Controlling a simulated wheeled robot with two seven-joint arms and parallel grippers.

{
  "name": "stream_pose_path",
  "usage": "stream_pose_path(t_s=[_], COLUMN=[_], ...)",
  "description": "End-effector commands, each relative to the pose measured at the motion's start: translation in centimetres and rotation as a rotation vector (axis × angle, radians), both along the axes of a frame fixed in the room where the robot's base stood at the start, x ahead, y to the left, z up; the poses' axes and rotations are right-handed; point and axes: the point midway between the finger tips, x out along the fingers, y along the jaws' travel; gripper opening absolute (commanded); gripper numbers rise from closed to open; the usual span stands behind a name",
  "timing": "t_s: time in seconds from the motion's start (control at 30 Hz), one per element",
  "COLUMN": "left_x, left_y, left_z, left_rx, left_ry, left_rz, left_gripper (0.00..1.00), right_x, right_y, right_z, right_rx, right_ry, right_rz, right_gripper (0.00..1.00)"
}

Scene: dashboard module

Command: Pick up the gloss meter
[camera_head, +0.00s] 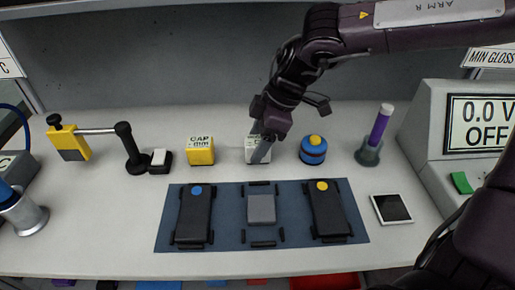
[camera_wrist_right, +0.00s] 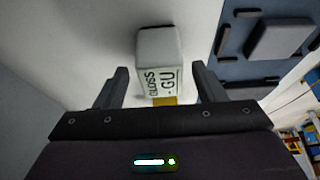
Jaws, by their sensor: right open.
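The gloss meter (camera_wrist_right: 160,72) is a small white box lettered "GLOSS GU". In the right wrist view it stands between and just beyond the two fingers of my right gripper (camera_wrist_right: 160,88), which is open and not closed on it. In the head view the gloss meter (camera_head: 252,155) is on the table behind the blue mat, partly hidden by my right gripper (camera_head: 264,140), which reaches down over it. I cannot tell whether a finger touches it. My left gripper is not in view.
A yellow "CAP mm" box (camera_head: 201,151) stands to the left, and a blue round device (camera_head: 313,150) with a yellow top to the right. The blue mat (camera_head: 232,235) holds dark modules in front. A display unit (camera_head: 480,125) is at right.

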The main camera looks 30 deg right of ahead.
Motion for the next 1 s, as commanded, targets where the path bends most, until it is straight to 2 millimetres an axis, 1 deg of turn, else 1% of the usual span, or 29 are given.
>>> stream_pose_path(t_s=[0.1, 0.27, 0.37, 0.6, 0.67, 0.7, 1.0], left_x=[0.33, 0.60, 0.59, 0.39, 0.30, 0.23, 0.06], left_y=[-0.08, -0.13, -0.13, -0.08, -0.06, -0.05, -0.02], left_z=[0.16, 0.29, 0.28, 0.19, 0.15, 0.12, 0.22], left_rx=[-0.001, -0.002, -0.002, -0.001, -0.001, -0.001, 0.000], left_ry=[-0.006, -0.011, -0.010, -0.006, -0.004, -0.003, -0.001], left_rz=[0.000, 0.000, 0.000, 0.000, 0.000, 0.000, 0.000], left_gripper=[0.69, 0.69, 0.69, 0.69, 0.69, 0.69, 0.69], right_x=[0.05, 0.06, 0.06, 0.06, 0.06, 0.09, 0.09], right_y=[0.19, 0.18, 0.18, 0.16, 0.16, 0.16, 0.04], right_z=[-0.48, -0.46, -0.45, -0.44, -0.44, -0.40, -0.18], right_rx=[0.000, 0.000, 0.000, 0.000, 0.000, 0.000, 0.000], right_ry=[0.001, 0.000, 0.000, 0.000, 0.000, -0.002, -0.001], right_rz=[0.000, 0.000, 0.000, 0.000, 0.000, 0.001, 0.000], right_gripper=[0.64, 0.64, 0.53, 0.22, 0.14, 0.12, 0.12])
